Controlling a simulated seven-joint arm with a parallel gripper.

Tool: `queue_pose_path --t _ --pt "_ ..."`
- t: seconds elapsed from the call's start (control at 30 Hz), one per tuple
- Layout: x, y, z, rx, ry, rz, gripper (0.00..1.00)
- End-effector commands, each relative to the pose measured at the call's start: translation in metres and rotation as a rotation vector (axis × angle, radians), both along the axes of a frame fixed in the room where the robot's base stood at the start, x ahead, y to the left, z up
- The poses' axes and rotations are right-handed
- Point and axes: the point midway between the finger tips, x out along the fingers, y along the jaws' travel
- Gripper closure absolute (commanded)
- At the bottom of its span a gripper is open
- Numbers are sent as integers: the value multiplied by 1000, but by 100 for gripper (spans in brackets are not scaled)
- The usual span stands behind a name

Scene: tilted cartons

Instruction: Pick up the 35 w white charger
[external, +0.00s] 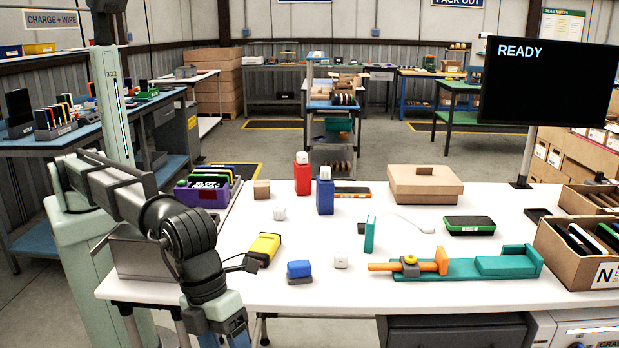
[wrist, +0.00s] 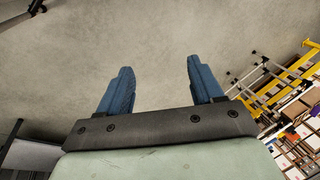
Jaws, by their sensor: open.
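Two small white cube-shaped chargers stand on the white table. One charger (external: 341,261) is near the front middle, right of a blue block. The other charger (external: 279,214) is farther back, left of the blue box. Their markings are too small to read, so I cannot tell which is 35 W. My gripper (wrist: 158,72) is open and empty in the wrist view, with bare floor beyond its blue fingers. In the external view my arm hangs at the table's front left edge, and the fingers are out of frame.
On the white table (external: 400,319), a blue block (external: 299,270) and a yellow device (external: 264,247) stand near the arm. A teal upright plate (external: 370,234) and an orange-and-teal fixture (external: 455,268) are to the right. A cardboard box (external: 425,185) is behind.

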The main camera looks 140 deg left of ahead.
Motion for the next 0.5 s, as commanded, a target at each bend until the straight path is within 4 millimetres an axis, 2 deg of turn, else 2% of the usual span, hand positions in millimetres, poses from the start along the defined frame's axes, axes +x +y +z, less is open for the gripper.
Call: queue_pose_path --t 0.03,0.1,0.27,0.3,0.5 --pt "1 32 6 -1 17 37 34" --pt "-4 70 13 -4 49 82 34" --pt "-20 157 29 -14 118 185 34" --pt "-25 179 33 -18 135 212 34" --pt "-60 282 55 -41 220 339 34"
